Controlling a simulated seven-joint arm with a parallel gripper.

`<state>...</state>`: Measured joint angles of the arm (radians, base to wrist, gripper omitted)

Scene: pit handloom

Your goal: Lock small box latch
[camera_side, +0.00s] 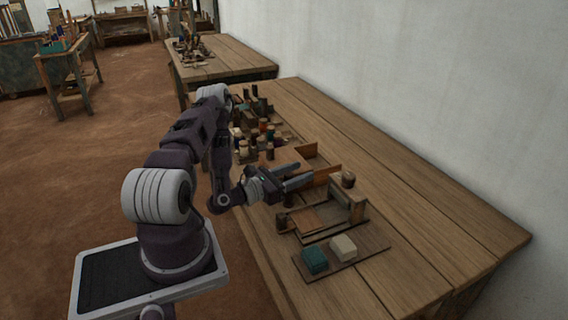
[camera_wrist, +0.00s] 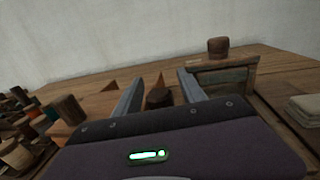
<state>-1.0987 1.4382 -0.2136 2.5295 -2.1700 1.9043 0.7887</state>
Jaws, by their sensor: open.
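My gripper (camera_side: 303,172) is open and empty over the bench, with its two grey fingers pointing right. In the wrist view my gripper (camera_wrist: 160,78) has a dark brown knob (camera_wrist: 158,97) showing between its fingers; I cannot tell its depth or whether it touches. A wooden frame-like box (camera_side: 340,198) with a round brown knob (camera_side: 348,179) on top stands right of the fingertips. The knob also shows in the wrist view (camera_wrist: 218,46), right of the fingers. An open wooden box (camera_side: 318,153) is beyond the fingers. I cannot make out which part is the latch.
A dark board holds a teal block (camera_side: 315,260) and a cream block (camera_side: 343,247) at the near end. Several spools (camera_side: 262,130) crowd the bench behind my gripper. The bench's right side (camera_side: 425,215) along the wall is clear.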

